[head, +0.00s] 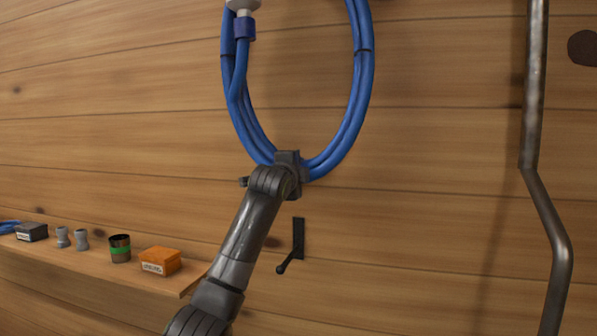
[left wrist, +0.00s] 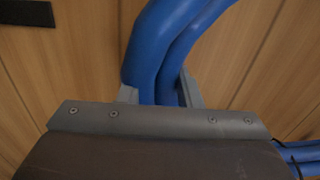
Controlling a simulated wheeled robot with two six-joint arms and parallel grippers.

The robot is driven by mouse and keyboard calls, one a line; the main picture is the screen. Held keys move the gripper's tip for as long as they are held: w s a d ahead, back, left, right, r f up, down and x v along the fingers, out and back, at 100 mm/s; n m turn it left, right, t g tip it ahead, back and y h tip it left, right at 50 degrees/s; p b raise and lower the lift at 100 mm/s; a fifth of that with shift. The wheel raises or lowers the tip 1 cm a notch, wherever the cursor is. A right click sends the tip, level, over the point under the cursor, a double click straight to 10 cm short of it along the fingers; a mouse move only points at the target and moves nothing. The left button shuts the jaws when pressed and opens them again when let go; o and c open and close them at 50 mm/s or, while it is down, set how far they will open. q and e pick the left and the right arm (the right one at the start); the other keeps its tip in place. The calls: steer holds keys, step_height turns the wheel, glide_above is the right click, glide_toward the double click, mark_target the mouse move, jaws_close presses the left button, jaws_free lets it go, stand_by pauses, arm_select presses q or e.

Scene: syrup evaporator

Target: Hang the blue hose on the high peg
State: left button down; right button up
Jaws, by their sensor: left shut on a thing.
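The blue hose (head: 364,90) is a coiled loop that hangs against the plank wall in the head view, its top cut off by the frame. A pale end fitting with a blue collar (head: 244,28) shows at its upper left. My left gripper (head: 290,165) is at the bottom of the loop, shut on the hose. In the left wrist view the hose (left wrist: 168,45) passes between the fingers of the gripper (left wrist: 160,92). A black peg on a plate (head: 298,238) is on the wall below the gripper. No higher peg shows. My right gripper is out of view.
A wooden shelf (head: 90,284) at lower left holds an orange box (head: 160,261), a dark cup with a green band (head: 120,248), small grey fittings (head: 72,238) and a dark box (head: 32,232). A bent metal pipe (head: 535,90) runs down the right. Wall between is clear.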

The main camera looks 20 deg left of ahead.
arm_select(q)
steer(key=shift+w+f, duration=0.35)
steer(key=shift+f, duration=0.25)
steer(key=shift+w+f, duration=0.3)
steer(key=shift+f, duration=0.3)
steer(key=c, duration=1)
jaws_free()
steer(key=shift+o, duration=0.3)
steer(key=shift+s, duration=0.2)
steer(key=shift+o, duration=0.4)
steer(key=shift+f, duration=0.25)
steer(key=shift+o, duration=1.3)
steer(key=shift+w, duration=0.15)
steer(key=shift+r, duration=0.15)
